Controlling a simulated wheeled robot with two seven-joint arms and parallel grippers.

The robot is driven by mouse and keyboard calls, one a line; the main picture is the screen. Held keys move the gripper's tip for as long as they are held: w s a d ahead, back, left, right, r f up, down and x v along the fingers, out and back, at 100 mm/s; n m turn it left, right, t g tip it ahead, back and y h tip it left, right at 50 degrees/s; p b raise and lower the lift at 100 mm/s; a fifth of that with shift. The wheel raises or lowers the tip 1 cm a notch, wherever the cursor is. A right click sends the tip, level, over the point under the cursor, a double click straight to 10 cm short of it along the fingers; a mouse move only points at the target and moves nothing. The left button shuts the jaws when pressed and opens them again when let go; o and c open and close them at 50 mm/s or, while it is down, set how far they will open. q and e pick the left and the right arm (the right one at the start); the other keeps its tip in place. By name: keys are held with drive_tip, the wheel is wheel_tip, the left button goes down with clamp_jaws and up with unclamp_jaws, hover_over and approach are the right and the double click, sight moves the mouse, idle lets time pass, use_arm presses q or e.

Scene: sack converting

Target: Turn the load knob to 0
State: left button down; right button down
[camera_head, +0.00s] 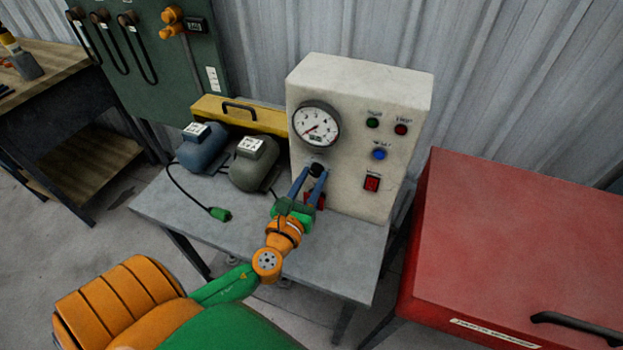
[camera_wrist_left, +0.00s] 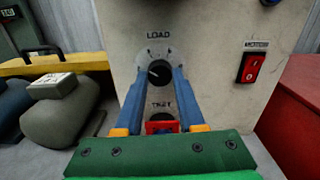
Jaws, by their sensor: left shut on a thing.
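The load knob is a black round knob (camera_wrist_left: 159,73) under the word LOAD on the front of a cream control box (camera_head: 345,175). A light pointer line on it points toward the upper left. My left gripper (camera_wrist_left: 160,76) has its two blue fingers on either side of the knob and is shut on it. In the head view my left gripper (camera_head: 314,172) reaches the box below the round gauge (camera_head: 316,124), and its fingers partly hide the knob. The gauge's red needle points to the lower left. My right gripper is in neither view.
A red rocker switch (camera_head: 372,183) and several buttons are right of the knob. A red part (camera_wrist_left: 161,127) sits by the lower label, between my fingers. Two motors (camera_head: 201,147) (camera_head: 252,165) and a green plug (camera_head: 221,214) lie left on the grey table (camera_head: 330,262). A red cabinet (camera_head: 520,240) stands right.

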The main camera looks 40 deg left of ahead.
use_arm(q)
drive_tip(key=n+b, duration=0.1)
drive_tip(key=n, duration=0.3)
drive_tip(key=n+b, duration=0.1)
drive_tip(key=n, duration=0.7)
drive_tip(key=shift+b, duration=0.3)
drive_tip(key=shift+r+n, duration=0.1)
drive_tip(key=shift+n, duration=1.8)
drive_tip(key=c, duration=0.8)
unclamp_jaws()
drive_tip(key=shift+o, duration=1.4)
drive_tip(key=shift+w+d, duration=0.1)
drive_tip(key=shift+w, duration=0.1)
